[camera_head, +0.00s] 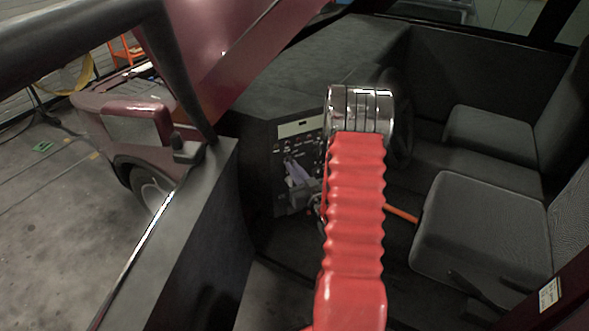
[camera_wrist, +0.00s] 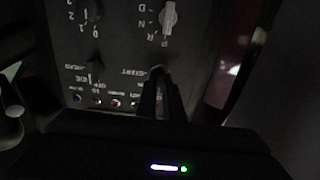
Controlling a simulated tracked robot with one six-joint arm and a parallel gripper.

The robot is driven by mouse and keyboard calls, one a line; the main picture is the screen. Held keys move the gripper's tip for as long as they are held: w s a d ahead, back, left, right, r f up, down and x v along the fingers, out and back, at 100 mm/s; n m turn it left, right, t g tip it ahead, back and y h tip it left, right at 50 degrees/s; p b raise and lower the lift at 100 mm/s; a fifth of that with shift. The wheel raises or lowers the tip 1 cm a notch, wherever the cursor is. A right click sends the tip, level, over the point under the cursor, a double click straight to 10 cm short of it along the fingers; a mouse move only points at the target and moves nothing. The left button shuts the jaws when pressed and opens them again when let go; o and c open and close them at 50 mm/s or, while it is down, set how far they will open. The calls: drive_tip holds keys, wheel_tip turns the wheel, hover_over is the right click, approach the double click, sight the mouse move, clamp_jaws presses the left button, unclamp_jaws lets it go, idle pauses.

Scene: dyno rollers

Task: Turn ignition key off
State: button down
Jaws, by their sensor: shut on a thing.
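The dark control panel (camera_wrist: 130,45) fills the upper part of the wrist view, with its lettering upside down. My gripper (camera_wrist: 158,82) is at the panel beside the "START" label, its two dark fingers shut on the ignition key. The fingers hide most of the key, so its angle cannot be told. In the head view the same panel (camera_head: 297,130) stands left of centre, and my red arm covers its right part. The key cannot be made out there.
A light selector knob (camera_wrist: 168,18) marked P, R, N, D is close to the key. Dark rotary knobs (camera_wrist: 95,70) and a row of small coloured buttons (camera_wrist: 116,103) are beside it. Grey seats (camera_head: 480,235) stand right; the vehicle's door (camera_head: 185,240) is left.

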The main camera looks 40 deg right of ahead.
drive_tip(key=shift+s, duration=0.1)
drive_tip(key=shift+f, duration=0.1)
idle(0.3)
drive_tip(key=c, duration=1.9)
unclamp_jaws()
drive_tip(key=v, duration=1.3)
drive_tip(key=shift+s+a, duration=0.2)
drive_tip(key=shift+s, duration=0.15)
